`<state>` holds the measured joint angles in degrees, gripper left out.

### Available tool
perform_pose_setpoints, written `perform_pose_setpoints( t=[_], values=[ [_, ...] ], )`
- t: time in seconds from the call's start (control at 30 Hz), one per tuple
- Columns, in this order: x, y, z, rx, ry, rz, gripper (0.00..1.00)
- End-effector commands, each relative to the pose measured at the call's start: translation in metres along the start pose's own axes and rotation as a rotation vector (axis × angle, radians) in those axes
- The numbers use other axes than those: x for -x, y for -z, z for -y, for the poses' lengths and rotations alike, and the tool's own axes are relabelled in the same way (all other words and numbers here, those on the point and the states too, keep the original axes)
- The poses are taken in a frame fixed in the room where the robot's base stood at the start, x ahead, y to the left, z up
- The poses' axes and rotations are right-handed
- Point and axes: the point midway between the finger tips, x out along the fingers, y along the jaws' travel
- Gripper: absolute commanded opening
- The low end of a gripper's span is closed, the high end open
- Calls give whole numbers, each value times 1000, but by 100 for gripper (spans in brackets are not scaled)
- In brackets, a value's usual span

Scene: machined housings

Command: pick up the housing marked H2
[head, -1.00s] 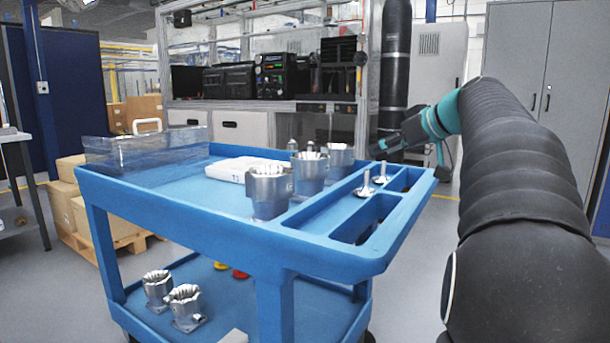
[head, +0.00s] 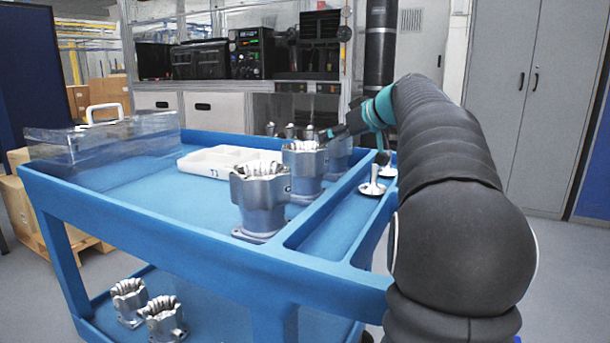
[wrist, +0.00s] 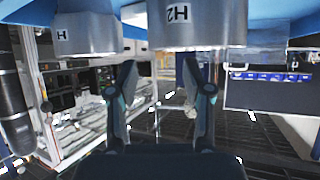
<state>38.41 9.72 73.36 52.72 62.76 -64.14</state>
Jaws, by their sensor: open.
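The housing marked H2 (wrist: 197,22) is a silver metal cylinder at the top of the wrist view, its mark upside down there. My gripper (wrist: 160,66) is open and empty, its two fingers pointing toward that housing, which lies past the fingertips and a little to the right. A second housing (wrist: 87,33), its mark partly readable as H, is at the upper left. In the head view, my gripper (head: 331,133) is by the middle housing (head: 305,172) and the back housing (head: 339,156). A front housing (head: 260,198) stands nearer. I cannot read their marks there.
Metal stemmed parts (head: 373,182) stand in the right-hand compartment. Two more housings (head: 162,318) stand on the lower shelf. The left cart top is largely clear.

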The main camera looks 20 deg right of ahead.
Motion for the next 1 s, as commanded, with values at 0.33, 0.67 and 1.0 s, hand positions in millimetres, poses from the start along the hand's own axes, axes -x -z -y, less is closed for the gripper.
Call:
perform_pose_setpoints(
  t=[0.33,0.67,1.0],
  values=[
    [-22,0,0,1,3,1,50],
    [-63,0,-2,2,4,1,50],
    [-65,0,-2,2,2,0,25]
  ],
)
